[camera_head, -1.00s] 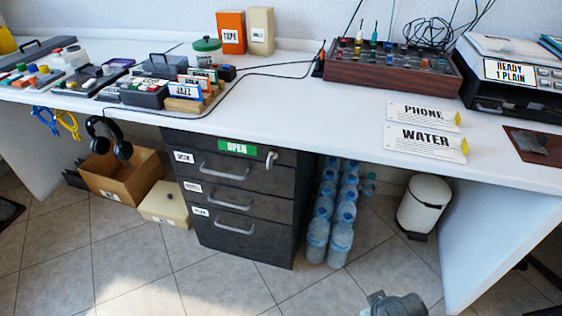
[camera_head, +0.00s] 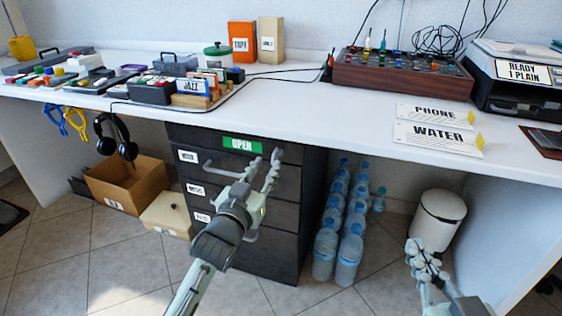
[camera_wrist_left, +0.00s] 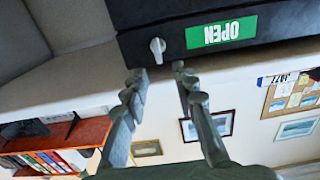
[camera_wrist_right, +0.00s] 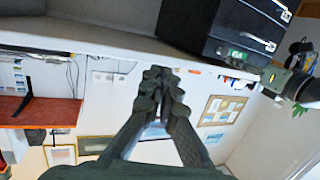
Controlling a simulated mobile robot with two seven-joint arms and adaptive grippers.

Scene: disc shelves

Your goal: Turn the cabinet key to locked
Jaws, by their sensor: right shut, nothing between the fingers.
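The dark drawer cabinet (camera_head: 285,222) stands under the white desk, with a green OPEN label (camera_head: 242,145) on its top front. In the left wrist view the pale key (camera_wrist_left: 157,47) sits beside that label (camera_wrist_left: 222,33), which appears upside down. In the head view the key is hidden or merges with my fingers. My left gripper (camera_head: 262,166) is open in front of the cabinet's upper right. In its wrist view the fingertips (camera_wrist_left: 158,74) are apart, just short of the key and not around it. My right gripper (camera_head: 414,256) is shut and empty, well right of the cabinet.
Water bottles (camera_head: 347,262) stand right of the cabinet, and a white bin (camera_head: 437,220) further right. A cardboard box (camera_head: 125,185) and headphones (camera_head: 117,140) are on the left. The desk edge (camera_head: 300,122) overhangs the cabinet. PHONE and WATER cards (camera_head: 436,137) lie on the desk.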

